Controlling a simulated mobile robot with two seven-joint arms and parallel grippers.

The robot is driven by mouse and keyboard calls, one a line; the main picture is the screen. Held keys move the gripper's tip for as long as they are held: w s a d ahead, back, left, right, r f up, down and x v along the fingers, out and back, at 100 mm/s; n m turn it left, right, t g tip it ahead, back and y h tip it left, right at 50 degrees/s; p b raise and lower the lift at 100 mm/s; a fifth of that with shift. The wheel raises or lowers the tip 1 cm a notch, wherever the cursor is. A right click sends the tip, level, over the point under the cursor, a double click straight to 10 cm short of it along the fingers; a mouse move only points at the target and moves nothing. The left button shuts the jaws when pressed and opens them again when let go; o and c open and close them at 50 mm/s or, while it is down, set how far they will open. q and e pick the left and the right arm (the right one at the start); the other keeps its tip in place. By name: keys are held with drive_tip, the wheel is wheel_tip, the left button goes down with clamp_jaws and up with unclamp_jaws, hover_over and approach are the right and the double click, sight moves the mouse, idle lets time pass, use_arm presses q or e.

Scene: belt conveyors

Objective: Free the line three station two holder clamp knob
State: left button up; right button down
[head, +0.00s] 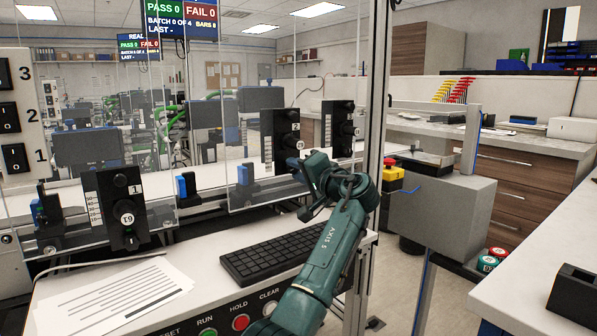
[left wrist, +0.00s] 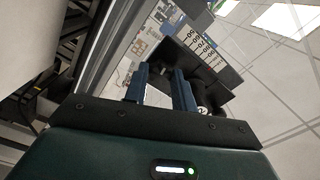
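The station two holder (head: 281,135) is a black upright block with a "2" label and a round knob (head: 291,141) on its front, behind the clear guard panels. My left gripper (head: 302,180) is in front of it, slightly lower and to the right, its fingers partly hidden by its own body. In the left wrist view, my left gripper (left wrist: 161,85) has its two blue fingers apart with a light gap between them. A black holder (left wrist: 208,65) with a number scale shows just beyond the right finger. I cannot tell whether they touch. My right gripper is not in view.
A station one holder (head: 120,207) stands at left, and another black holder (head: 338,127) is right of station two. A red-and-yellow emergency stop (head: 390,173) stands close right of my wrist.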

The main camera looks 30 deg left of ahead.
use_arm(q)
drive_tip(key=o, duration=0.5)
drive_tip(key=shift+c, duration=0.2)
drive_tip(key=v, duration=1.3)
drive_tip(key=shift+d, duration=0.1)
